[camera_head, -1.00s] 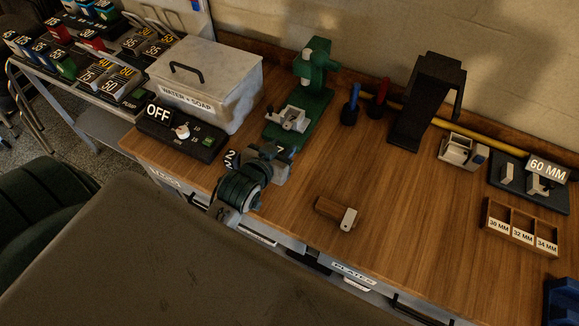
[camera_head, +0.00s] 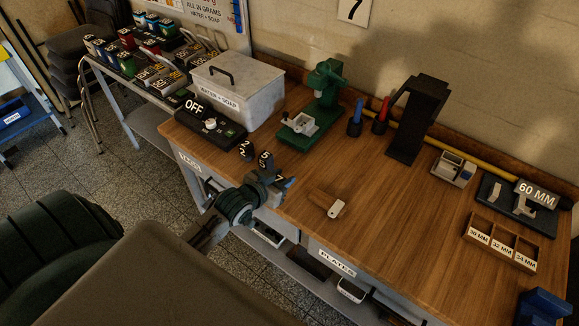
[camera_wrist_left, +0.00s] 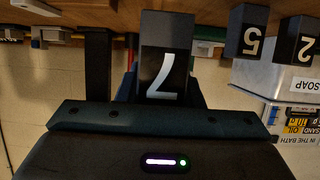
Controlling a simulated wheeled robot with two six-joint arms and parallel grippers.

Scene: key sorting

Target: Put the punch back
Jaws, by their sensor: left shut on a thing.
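My left gripper (camera_head: 277,184) is shut on a dark punch marked 7 (camera_wrist_left: 165,65), held near the bench's front edge. In the head view the gripper hides most of this punch, and I cannot tell whether it touches the bench. In the left wrist view, seen upside down, its white 7 faces the camera between the fingers. A punch marked 5 (camera_head: 264,158) stands just behind the gripper, and a punch marked 2 (camera_head: 245,150) stands left of that. Both also show in the left wrist view, the 5 (camera_wrist_left: 250,35) and the 2 (camera_wrist_left: 299,42). My right gripper is out of view.
A switch box marked OFF (camera_head: 200,124), a water and soap bin (camera_head: 262,103) and a green press (camera_head: 325,105) stand behind. The middle of the bench (camera_head: 385,210) is clear.

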